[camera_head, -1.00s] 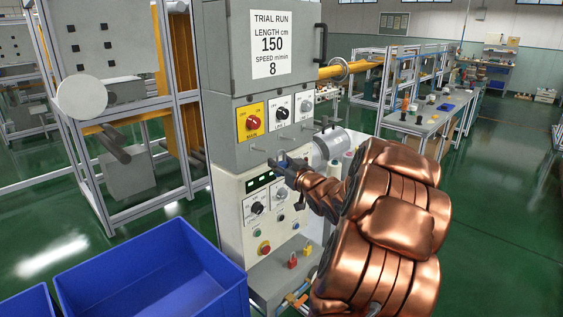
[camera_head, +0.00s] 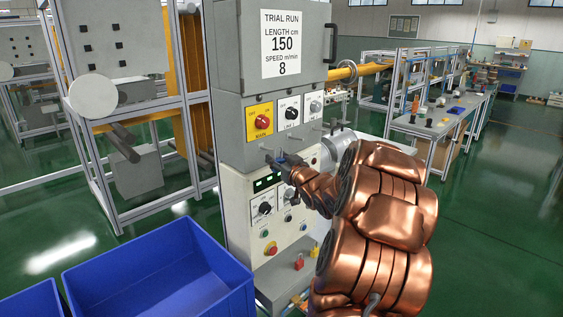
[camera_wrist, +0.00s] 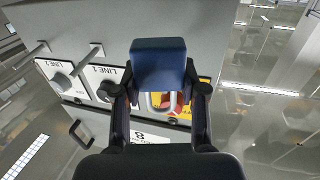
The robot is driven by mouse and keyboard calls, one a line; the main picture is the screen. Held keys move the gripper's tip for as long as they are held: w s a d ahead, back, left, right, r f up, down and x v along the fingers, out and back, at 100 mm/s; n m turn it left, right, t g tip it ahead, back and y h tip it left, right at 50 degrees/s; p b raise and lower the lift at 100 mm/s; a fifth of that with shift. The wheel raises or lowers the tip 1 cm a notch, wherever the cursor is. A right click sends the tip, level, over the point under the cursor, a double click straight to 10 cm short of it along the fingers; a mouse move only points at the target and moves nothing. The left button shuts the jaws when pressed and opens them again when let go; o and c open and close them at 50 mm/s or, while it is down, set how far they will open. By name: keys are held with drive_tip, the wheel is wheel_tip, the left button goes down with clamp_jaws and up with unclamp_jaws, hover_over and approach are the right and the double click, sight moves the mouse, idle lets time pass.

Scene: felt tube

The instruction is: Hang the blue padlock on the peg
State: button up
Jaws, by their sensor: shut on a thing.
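The blue padlock (camera_wrist: 159,62) is held between the two fingers of my gripper (camera_wrist: 160,84) in the wrist view. Its body is toward the top of that picture, and its metal shackle (camera_wrist: 157,103) points down, in front of the yellow switch plate. In the head view, my gripper (camera_head: 280,162) is close to the cabinet front, below the yellow MAIN switch plate; only a little blue of the padlock shows there. Metal pegs stick out of the cabinet, one of them right of my gripper (camera_head: 325,127). Two pegs show left of the padlock in the wrist view, the nearer one clear of it (camera_wrist: 89,58).
The grey cabinet (camera_head: 235,60) carries switches and knobs around my gripper. A red padlock (camera_head: 298,262) and a yellow padlock (camera_head: 314,252) stand on its low shelf. A blue bin (camera_head: 160,275) stands on the floor at left. Green floor is open at right.

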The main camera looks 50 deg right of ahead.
drive_tip(key=shift+w+f+b, duration=0.2)
drive_tip(key=shift+w+f, duration=0.05)
drive_tip(key=shift+w, duration=0.65)
drive_tip(key=shift+w+f+b, duration=0.15)
drive_tip(key=shift+w+f, duration=0.1)
drive_tip(key=shift+w, duration=0.65)
drive_tip(key=o, duration=1.2)
drive_tip(key=v, duration=1.2)
